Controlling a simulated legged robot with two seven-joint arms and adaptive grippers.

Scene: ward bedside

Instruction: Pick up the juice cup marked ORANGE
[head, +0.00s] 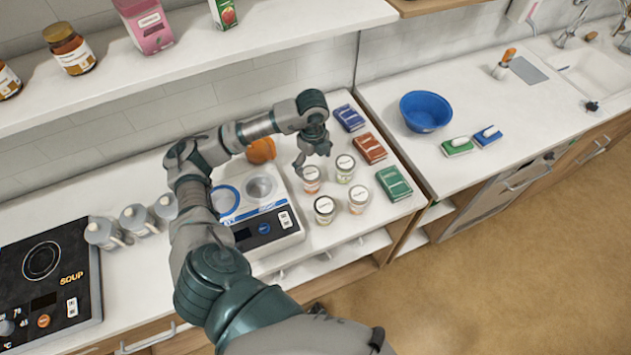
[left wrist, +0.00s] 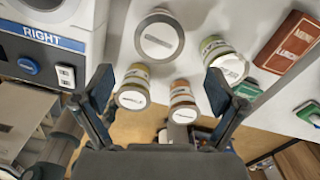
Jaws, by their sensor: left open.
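Several small lidded cups stand in a cluster on the counter, with lid labels too small to read. One cup with an orange-red body (head: 311,180) is at the back left; an orange-bodied cup shows in the left wrist view (left wrist: 182,92). My left gripper (head: 312,162) is open and empty, just behind and above the orange-red cup. In the left wrist view its fingers (left wrist: 155,92) are spread, with a yellow cup and the orange-bodied one between them in the picture.
A white appliance (head: 285,240) marked RIGHT in the wrist view stands left of the cups. Blue, red (head: 369,148) and green boxes lie to their right. Grey jugs (head: 137,219) stand farther left. A shelf (head: 200,50) hangs above; a blue bowl (head: 425,111) is on the right counter.

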